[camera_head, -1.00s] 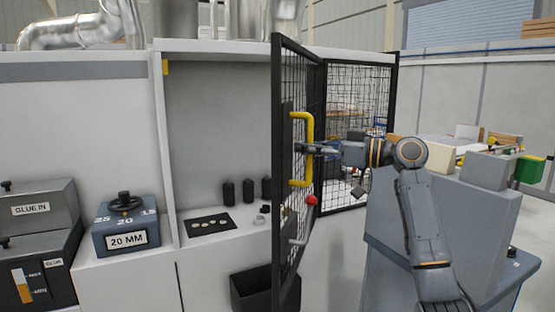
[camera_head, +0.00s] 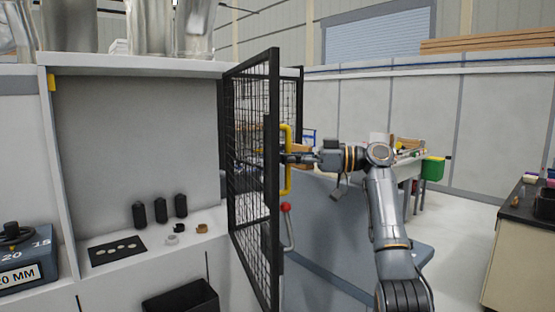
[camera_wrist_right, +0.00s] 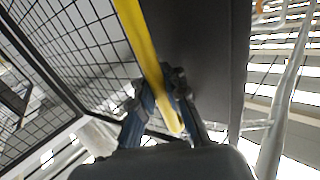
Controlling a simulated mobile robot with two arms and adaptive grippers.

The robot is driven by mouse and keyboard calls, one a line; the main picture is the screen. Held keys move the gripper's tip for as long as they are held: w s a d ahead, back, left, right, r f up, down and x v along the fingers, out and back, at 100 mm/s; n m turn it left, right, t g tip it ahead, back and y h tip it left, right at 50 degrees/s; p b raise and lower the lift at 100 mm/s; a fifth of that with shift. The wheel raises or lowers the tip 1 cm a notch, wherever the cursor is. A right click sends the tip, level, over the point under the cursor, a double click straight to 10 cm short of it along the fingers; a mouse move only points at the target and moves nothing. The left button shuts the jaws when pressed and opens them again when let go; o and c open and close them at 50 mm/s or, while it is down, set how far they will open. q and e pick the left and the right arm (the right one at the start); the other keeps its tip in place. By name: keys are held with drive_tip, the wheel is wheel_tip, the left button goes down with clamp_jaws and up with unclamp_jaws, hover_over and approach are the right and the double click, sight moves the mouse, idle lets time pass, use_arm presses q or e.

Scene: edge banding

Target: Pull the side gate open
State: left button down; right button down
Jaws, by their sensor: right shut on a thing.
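The side gate (camera_head: 273,100) is a black-framed wire mesh panel. It stands swung out from the cabinet in the head view, seen at a steep angle. Its yellow handle (camera_head: 287,180) is upright on the gate's outer edge. My right gripper (camera_head: 287,159) is shut on the handle. In the right wrist view, the fingers (camera_wrist_right: 160,100) close around the yellow bar (camera_wrist_right: 143,45) near its lower end. A latch lever with a red ball knob (camera_head: 286,207) sits below the handle. My left gripper is not in view.
The open cabinet bay (camera_head: 135,130) holds black cylinders (camera_head: 160,210), a black plate with discs (camera_head: 117,249) and small rings. A black bin (camera_head: 182,299) is below. A dark-topped bench (camera_head: 520,215) stands at right. Grey floor (camera_head: 450,235) is free between.

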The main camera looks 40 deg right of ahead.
drive_tip(key=shift+a+f, duration=0.1)
drive_tip(key=shift+f, duration=0.05)
drive_tip(key=c, duration=1.5)
unclamp_jaws()
drive_tip(key=shift+s, duration=0.1)
drive_tip(key=shift+o, duration=0.7)
drive_tip(key=shift+s+r, duration=0.2)
drive_tip(key=shift+d, duration=0.2)
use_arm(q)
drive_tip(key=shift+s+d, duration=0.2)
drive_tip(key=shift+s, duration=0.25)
use_arm(e)
drive_tip(key=v, duration=1.1)
drive_tip(key=shift+s+d, duration=0.2)
drive_tip(key=shift+s, duration=0.15)
